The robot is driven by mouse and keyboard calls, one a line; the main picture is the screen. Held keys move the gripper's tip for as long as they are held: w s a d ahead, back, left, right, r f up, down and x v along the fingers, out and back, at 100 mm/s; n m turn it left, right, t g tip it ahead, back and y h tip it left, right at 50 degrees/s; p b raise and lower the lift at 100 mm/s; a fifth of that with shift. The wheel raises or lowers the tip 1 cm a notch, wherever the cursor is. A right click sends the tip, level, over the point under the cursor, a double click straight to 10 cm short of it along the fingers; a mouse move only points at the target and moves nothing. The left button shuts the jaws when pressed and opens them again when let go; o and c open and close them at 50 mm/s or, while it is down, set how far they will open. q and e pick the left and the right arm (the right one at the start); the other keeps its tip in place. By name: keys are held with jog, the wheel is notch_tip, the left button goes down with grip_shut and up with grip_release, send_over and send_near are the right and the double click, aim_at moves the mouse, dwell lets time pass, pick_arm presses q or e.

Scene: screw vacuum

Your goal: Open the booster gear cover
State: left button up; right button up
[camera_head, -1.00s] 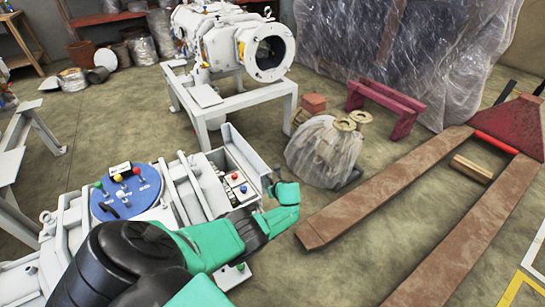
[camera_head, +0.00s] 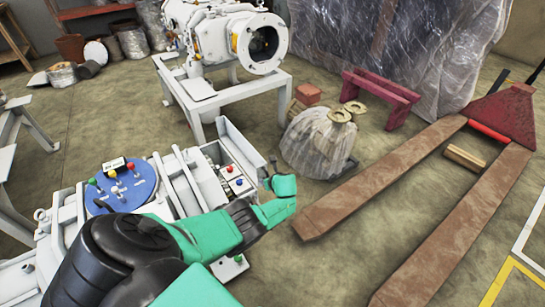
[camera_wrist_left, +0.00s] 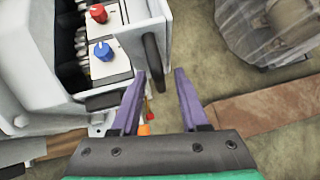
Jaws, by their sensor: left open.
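A white machine (camera_head: 60,215) stands in front of me, with a blue round panel (camera_head: 125,187) of coloured knobs. At its right end is an open white box with a red knob (camera_head: 229,169) and a blue knob (camera_head: 239,182); an upright white plate (camera_head: 243,148) forms its far side. I cannot tell for sure which part is the booster gear cover. My left gripper (camera_wrist_left: 160,73) is open and empty, its purple fingers apart beside the box. A dark bar (camera_wrist_left: 153,62) on the box's side lies just beyond the left finger; contact is unclear. My right gripper is out of view.
A plastic-wrapped bundle (camera_head: 318,145) sits on the floor right of the box. A rusty pallet jack (camera_head: 395,190) lies further right. A second white machine (camera_head: 225,35) stands on a frame (camera_head: 232,97) behind.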

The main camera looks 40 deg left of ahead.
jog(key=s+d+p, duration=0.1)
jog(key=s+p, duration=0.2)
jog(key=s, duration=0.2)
pick_arm(q)
jog(key=p+v, duration=0.8)
jog(key=v, duration=0.6)
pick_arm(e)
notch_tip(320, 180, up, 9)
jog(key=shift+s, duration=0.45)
pick_arm(q)
jog(key=shift+d, duration=0.1)
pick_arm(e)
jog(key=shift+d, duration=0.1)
